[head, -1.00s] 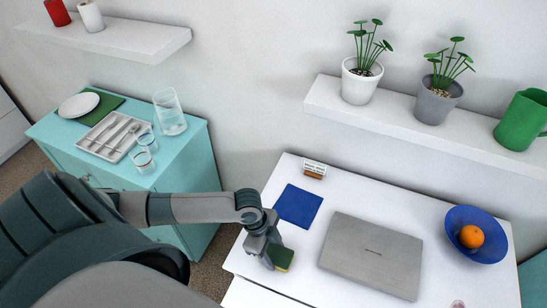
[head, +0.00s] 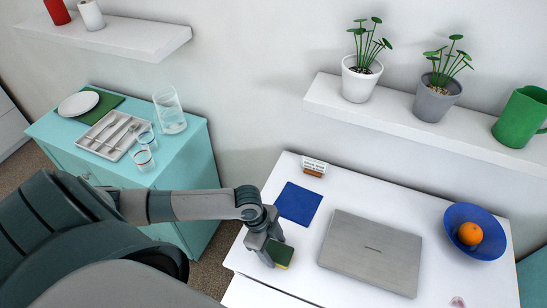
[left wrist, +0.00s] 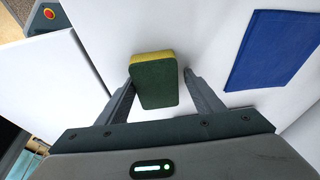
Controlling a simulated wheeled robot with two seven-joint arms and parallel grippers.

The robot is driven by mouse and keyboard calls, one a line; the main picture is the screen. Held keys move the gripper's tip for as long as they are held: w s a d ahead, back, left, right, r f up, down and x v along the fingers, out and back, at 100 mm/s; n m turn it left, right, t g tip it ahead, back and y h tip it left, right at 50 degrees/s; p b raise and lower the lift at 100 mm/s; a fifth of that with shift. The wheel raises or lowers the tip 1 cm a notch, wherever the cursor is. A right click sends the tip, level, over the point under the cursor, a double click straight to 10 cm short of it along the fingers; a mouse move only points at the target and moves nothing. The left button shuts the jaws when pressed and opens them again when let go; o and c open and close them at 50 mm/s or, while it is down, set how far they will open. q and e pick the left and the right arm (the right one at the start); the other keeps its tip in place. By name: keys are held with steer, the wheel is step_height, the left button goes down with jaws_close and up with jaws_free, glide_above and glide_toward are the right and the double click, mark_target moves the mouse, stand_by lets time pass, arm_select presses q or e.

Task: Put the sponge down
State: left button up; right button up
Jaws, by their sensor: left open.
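The sponge (head: 281,254), dark green with a yellow layer, is at the left part of the white table (head: 303,265). In the left wrist view the sponge (left wrist: 153,82) lies between the two fingers of my left gripper (left wrist: 157,92). The fingers are spread, with a gap showing on at least the right side. In the head view my left gripper (head: 268,254) is over the table's left edge area, right at the sponge, and partly hides it. My right gripper is not in view.
A blue mat (head: 298,204) lies just behind the sponge, and a closed grey laptop (head: 371,252) lies to its right. A blue bowl (head: 461,217) holds an orange (head: 470,233). A small sign block (head: 314,167) stands at the table's back edge. Clear white tabletop surrounds the sponge.

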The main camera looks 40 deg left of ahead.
arm_select(q)
steer(key=shift+s+d+f, duration=0.25)
steer(key=shift+s+f, duration=0.5)
steer(key=shift+s, duration=0.05)
steer(key=shift+w+r+g, duration=0.15)
steer(key=shift+r+g, duration=0.15)
steer(key=shift+r, duration=0.2)
steer(key=shift+w+a+r, duration=0.1)
steer(key=shift+a+r, duration=0.05)
steer(key=shift+r, duration=0.15)
steer(key=b+v, duration=0.2)
steer(key=v, duration=1)
steer(key=shift+w, duration=0.15)
